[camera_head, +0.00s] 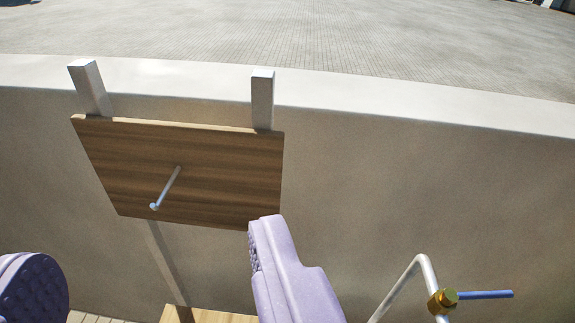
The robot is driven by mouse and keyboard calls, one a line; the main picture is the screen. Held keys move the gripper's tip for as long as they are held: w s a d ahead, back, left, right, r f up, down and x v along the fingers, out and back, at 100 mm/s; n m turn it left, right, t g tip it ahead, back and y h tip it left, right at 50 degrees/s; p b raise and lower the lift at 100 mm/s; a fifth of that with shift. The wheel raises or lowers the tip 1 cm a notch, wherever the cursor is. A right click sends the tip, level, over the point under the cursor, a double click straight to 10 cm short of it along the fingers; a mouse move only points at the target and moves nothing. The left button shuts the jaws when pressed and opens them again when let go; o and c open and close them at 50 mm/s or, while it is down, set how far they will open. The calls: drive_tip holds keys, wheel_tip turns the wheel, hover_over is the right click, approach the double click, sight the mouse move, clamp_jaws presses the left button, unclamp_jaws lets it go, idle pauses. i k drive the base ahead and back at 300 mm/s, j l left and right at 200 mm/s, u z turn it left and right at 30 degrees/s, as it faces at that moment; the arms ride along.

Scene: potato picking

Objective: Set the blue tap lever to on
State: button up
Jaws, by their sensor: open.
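The blue tap lever (486,295) sticks out to the right from a brass tap valve (442,301) at the lower right. It lies about level in the picture. The valve sits on a bent pale pipe (412,272). My gripper (158,268) is open and empty, with one lilac finger at the lower left edge and the other at bottom centre. Both fingers are to the left of the tap and apart from it. The lower part of the pipe is cut off by the picture's bottom edge.
A wooden board (220,178) with a metal peg (166,187) stands on white posts (262,98) behind the gripper. A low pale wall (400,170) runs behind everything, with paving (330,35) beyond. A wooden surface (215,316) shows at the bottom. The space around the lever looks clear.

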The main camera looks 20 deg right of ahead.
sight(449, 296)
drive_tip(key=l+z, duration=0.2)
drive_tip(key=z, duration=0.95)
